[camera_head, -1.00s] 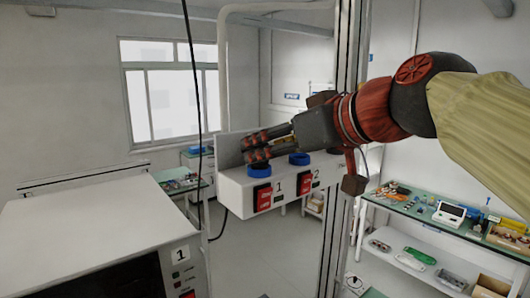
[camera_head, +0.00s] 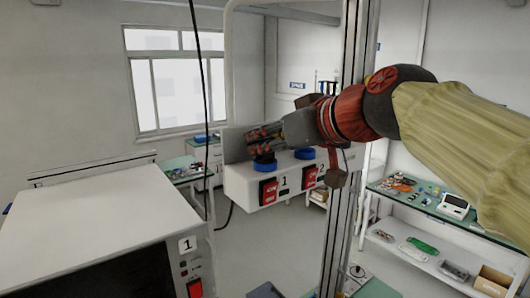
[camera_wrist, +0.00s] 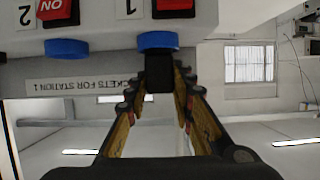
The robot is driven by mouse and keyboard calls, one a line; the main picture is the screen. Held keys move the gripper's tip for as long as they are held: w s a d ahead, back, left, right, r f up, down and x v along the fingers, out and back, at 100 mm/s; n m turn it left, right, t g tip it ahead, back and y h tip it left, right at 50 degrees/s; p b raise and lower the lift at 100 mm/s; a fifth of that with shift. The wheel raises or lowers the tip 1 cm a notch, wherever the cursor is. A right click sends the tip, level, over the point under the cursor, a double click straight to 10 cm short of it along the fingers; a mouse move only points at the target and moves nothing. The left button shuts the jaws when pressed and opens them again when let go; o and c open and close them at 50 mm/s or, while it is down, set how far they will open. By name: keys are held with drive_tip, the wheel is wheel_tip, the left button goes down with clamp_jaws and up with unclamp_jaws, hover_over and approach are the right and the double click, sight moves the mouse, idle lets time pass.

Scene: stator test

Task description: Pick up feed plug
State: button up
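The feed plug (camera_wrist: 159,74) is a black block standing in the blue ring socket of station 1 (camera_wrist: 158,41), which shows upside down in the wrist view. My gripper (camera_wrist: 160,77) has one finger against each side of the plug, with the fingers leaning inward to the tips, and looks shut on it. In the head view my gripper (camera_head: 262,143) reaches from the right to just above the blue ring socket (camera_head: 264,164). There the plug is mostly hidden by the fingers.
A white socket box (camera_head: 240,188) carries red switches and a second blue ring (camera_head: 304,153). A metal post (camera_head: 345,210) stands close to my arm. A white machine (camera_head: 100,220) stands at the left, with a hanging black cable (camera_head: 197,80). Shelves (camera_head: 400,262) are at the right.

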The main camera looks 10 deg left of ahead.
clamp_jaws()
drive_tip(key=shift+r, duration=0.8)
drive_tip(key=s+d+r+b, duration=0.1)
drive_tip(key=s+d+r, duration=0.1)
drive_tip(key=s+r, duration=0.3)
drive_tip(key=s+d+r+b, duration=0.1)
drive_tip(key=s+d+r, duration=0.1)
drive_tip(key=s+r, duration=0.4)
drive_tip(key=shift+s+d+r+b, duration=0.25)
drive_tip(key=shift+s+b, duration=0.1)
drive_tip(key=shift+s, duration=0.75)
